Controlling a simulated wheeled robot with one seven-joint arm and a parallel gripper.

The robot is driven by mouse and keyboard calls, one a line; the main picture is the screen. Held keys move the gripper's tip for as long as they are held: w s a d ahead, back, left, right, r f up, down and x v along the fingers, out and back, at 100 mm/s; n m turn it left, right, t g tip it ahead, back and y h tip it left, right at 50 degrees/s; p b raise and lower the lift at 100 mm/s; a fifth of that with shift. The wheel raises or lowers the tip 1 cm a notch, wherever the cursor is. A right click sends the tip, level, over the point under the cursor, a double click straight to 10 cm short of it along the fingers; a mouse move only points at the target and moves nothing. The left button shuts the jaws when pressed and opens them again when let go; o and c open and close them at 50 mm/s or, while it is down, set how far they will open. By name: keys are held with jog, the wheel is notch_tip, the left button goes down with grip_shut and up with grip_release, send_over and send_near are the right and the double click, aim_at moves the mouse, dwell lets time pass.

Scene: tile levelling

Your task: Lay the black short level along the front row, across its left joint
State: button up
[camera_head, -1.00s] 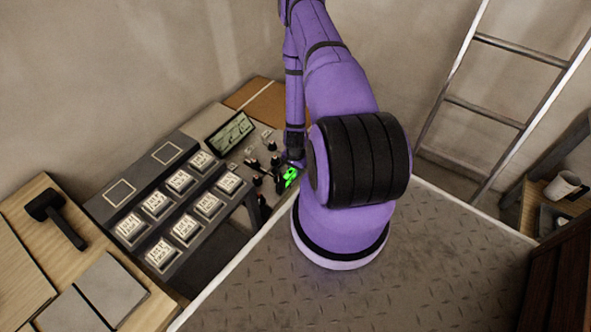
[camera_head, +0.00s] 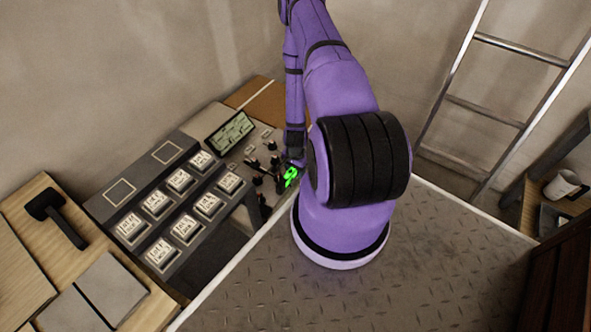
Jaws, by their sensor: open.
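My purple arm reaches down to the far end of the work surface. My gripper (camera_head: 277,170) is small and dark there, partly hidden behind my arm; its jaws are open. A bright green marking (camera_head: 290,177) shows at the gripper. I cannot make out the black short level among the small dark items around it. Grey tiles (camera_head: 112,288) lie on a light wooden board (camera_head: 143,290) at the lower left, with a narrow joint between the nearest two. Another grey tile (camera_head: 70,313) is cut off by the frame's bottom edge. No level is visible on these tiles.
A black mallet (camera_head: 62,216) lies on wood at the left. A dark rack (camera_head: 108,209) holds several pale printed blocks. A greenish display panel (camera_head: 231,132) stands behind it. A ladder (camera_head: 482,100) leans at the right, with a white cup (camera_head: 562,184) on a shelf nearby.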

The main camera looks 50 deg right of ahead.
notch_tip(320, 180, up, 10)
jog(key=shift+r, duration=0.2)
dwell(0.3)
